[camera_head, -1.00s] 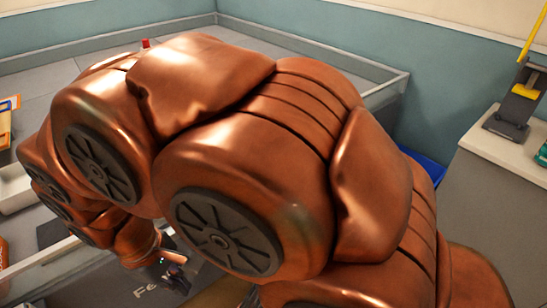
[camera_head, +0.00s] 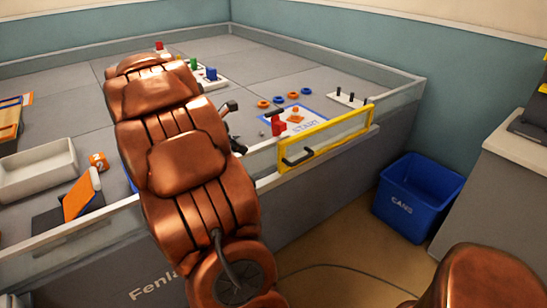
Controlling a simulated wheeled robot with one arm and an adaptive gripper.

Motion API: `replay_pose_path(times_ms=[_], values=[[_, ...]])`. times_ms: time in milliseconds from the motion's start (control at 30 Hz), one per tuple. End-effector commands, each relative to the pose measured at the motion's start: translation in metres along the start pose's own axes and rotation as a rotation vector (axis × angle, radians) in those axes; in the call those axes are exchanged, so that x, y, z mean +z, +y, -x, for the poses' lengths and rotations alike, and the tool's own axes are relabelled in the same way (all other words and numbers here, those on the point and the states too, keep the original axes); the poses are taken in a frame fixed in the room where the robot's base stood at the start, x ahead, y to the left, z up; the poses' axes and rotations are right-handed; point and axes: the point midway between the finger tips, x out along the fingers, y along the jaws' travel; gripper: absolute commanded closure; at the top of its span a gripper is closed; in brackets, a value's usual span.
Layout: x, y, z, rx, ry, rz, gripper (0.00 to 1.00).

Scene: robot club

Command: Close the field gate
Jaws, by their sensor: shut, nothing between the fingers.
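The field gate (camera_head: 338,132) is a yellow-framed panel in the front wall of the grey field, with a black handle (camera_head: 297,157) near its left end. It stands upright above the ledge, close to the line of the wall; I cannot tell whether it is fully closed. My gripper (camera_head: 237,146) shows only as dark parts to the right of my copper arm, left of the gate and apart from its handle. It is shut and empty. My arm hides most of it.
Inside the field near the gate lie a START mat (camera_head: 306,124), a red piece (camera_head: 278,125) and several rings (camera_head: 292,95). A blue CANS bin (camera_head: 418,195) stands on the floor to the right, by a grey cabinet (camera_head: 490,190). The floor before the gate is clear except for a cable.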

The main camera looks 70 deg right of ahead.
Motion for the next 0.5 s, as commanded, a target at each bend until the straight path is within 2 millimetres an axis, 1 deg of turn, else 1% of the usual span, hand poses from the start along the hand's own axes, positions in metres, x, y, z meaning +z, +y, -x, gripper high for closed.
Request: replay_pose_path(times_ms=[33,133,267,367,500], values=[[0.002,0.003,-0.008,-0.003,-0.01,0.018,1.0],[0.007,0.008,-0.015,-0.001,-0.024,0.043,1.0],[0.009,0.008,-0.025,-0.003,-0.027,0.048,1.0],[0.009,0.007,-0.038,-0.005,-0.027,0.048,1.0],[0.009,0.007,-0.062,-0.005,-0.027,0.047,1.0]])
